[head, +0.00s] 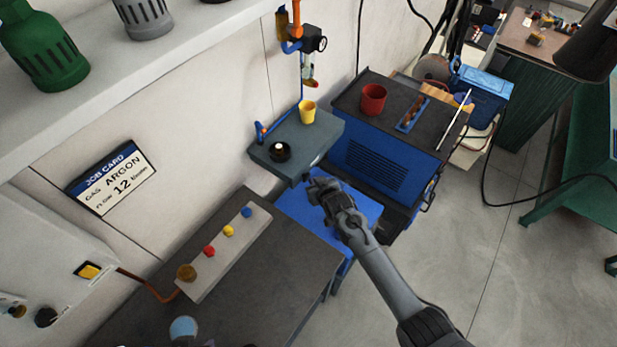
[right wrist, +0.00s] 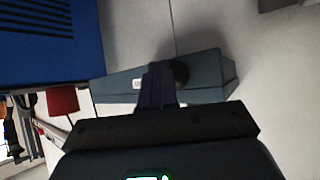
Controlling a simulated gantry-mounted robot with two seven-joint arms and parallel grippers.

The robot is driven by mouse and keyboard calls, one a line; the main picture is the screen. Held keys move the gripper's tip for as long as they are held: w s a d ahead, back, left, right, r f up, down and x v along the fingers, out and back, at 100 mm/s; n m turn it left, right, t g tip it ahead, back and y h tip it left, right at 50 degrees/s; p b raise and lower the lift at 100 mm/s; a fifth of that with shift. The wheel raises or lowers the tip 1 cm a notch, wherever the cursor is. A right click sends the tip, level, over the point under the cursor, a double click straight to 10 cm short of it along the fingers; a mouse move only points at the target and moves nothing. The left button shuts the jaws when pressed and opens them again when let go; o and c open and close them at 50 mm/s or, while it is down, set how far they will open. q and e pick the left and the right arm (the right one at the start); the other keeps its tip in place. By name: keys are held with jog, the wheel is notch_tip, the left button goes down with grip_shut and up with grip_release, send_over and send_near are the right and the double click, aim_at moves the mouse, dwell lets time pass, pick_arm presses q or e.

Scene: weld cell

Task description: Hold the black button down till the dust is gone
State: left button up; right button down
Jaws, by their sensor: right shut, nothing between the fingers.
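A grey wall box (head: 325,138) carries a yellow cup (head: 307,111) and a black ring with a white piece in it (head: 280,151). In the right wrist view the same box (right wrist: 212,78) shows a small white label and a round black button (right wrist: 181,72) on its face. My right gripper (head: 316,186) is shut and empty, just in front of and below the box. Its fingers (right wrist: 160,70) appear just left of the button and partly overlap it; I cannot tell whether they touch. No dust can be made out. My left gripper is out of view.
A blue machine (head: 375,165) with a red cup (head: 373,98) on its dark top stands right of the box. A dark bench (head: 250,285) with a strip of coloured knobs (head: 228,250) is at the lower left. An orange pipe with a valve (head: 303,42) hangs above.

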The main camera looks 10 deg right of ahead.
jog(key=shift+s+d+p, duration=0.35)
jog(key=shift+s+p, duration=0.05)
jog(key=shift+s, duration=0.1)
jog(key=shift+s+d, duration=0.1)
jog(key=s+d+p, duration=0.1)
jog(key=s+p, duration=0.1)
jog(key=s+d+p, duration=0.1)
jog(key=d+p, duration=0.1)
jog(key=shift+s, duration=0.35)
dwell(0.4)
